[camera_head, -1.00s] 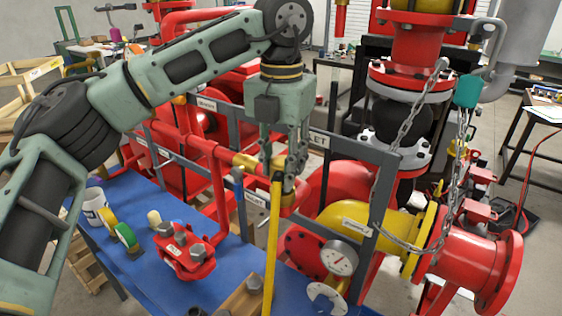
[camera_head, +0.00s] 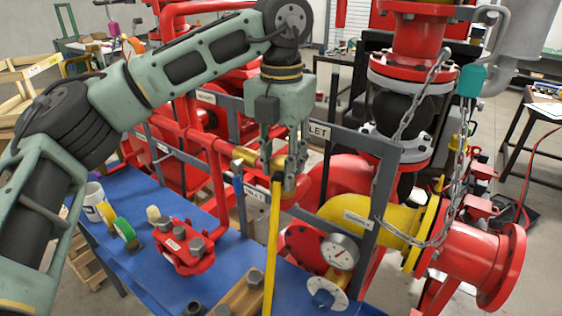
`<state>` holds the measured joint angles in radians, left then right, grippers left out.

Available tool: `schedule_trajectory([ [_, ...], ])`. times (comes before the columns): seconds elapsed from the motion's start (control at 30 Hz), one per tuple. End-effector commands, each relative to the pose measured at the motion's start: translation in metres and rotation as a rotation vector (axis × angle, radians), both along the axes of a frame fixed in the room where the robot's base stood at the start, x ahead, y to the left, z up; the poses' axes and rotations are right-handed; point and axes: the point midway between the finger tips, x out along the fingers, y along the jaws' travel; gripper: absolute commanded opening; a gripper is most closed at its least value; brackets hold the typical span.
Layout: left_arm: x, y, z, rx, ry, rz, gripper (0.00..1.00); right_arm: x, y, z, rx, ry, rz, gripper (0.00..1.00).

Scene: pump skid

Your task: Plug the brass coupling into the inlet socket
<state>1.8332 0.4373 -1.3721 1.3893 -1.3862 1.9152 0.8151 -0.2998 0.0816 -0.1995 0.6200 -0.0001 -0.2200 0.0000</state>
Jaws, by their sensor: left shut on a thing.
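My left gripper (camera_head: 278,184) points down in the middle of the head view, its fingers closed around a small brass piece that looks like the brass coupling (camera_head: 278,161). The fingers hide most of it. Just left of it, a brass fitting (camera_head: 244,155) sits at the end of a red pipe, probably the inlet socket. The two brass parts look nearly in line; I cannot tell whether they touch. A sign ending in "LET" (camera_head: 319,130) is partly hidden behind the gripper. My right gripper is not in view.
A yellow upright bar or hose (camera_head: 272,250) runs down directly below the gripper. A grey frame (camera_head: 340,140), a yellow pipe (camera_head: 375,215) and a gauge (camera_head: 340,252) crowd the right. The blue bench (camera_head: 150,265) holds a red flange part (camera_head: 182,245), tape rolls and a mug.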

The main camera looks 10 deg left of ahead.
Motion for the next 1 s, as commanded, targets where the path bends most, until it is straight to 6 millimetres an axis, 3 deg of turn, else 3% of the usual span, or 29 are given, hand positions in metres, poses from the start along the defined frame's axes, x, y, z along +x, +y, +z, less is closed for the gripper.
schedule_trajectory([
  [0.17,0.0,0.0,0.0,0.0,0.001,-0.001,0.0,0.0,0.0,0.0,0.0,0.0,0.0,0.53],
  [0.2,0.0,0.0,0.0,0.0,0.001,-0.001,0.35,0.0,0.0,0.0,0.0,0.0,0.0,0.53],
  [0.4,0.0,0.0,0.0,0.0,0.001,-0.001,0.52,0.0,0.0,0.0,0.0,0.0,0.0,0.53],
  [0.77,0.0,0.0,0.003,0.001,0.001,-0.001,0.53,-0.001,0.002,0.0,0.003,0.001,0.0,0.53],
  [0.87,0.0,-0.001,0.013,0.001,0.0,-0.001,0.53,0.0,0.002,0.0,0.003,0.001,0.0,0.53],
  [1.0,0.0,-0.001,0.041,-0.002,-0.003,0.001,0.53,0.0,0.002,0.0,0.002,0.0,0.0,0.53],
])
